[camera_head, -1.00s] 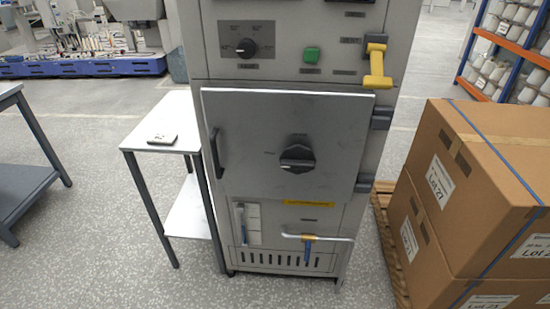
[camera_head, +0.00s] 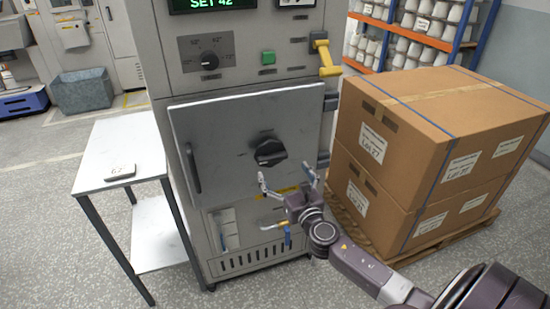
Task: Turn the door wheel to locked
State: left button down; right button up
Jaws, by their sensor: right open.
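The door wheel is a dark round knob with a raised grip bar (camera_head: 270,152). It sits right of the middle on the grey cabinet door (camera_head: 222,137), which looks closed. The bar lies roughly level, slightly tilted. My right gripper (camera_head: 287,180) comes in from the lower right. Its two fingers are spread and empty, just below the wheel and in front of the door's lower edge. I see no contact with the wheel. The small marks around the wheel are too small to read. The left gripper is not in view.
A vertical handle (camera_head: 193,168) is on the door's left side. A yellow lever (camera_head: 325,58) juts out at the upper right. Stacked cartons (camera_head: 430,135) on a pallet stand close on the right. A white side table (camera_head: 122,150) with a small device stands on the left.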

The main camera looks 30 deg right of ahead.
aim_at(274, 158)
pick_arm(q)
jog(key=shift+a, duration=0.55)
pick_arm(e)
jog(key=x, duration=0.7)
jog(key=shift+w+a+f, duration=0.1)
jog(key=shift+w+a, duration=0.05)
jog(key=shift+w, duration=0.05)
jog(key=c, duration=1.2)
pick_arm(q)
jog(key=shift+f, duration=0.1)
pick_arm(e)
jog(key=shift+o, duration=0.2)
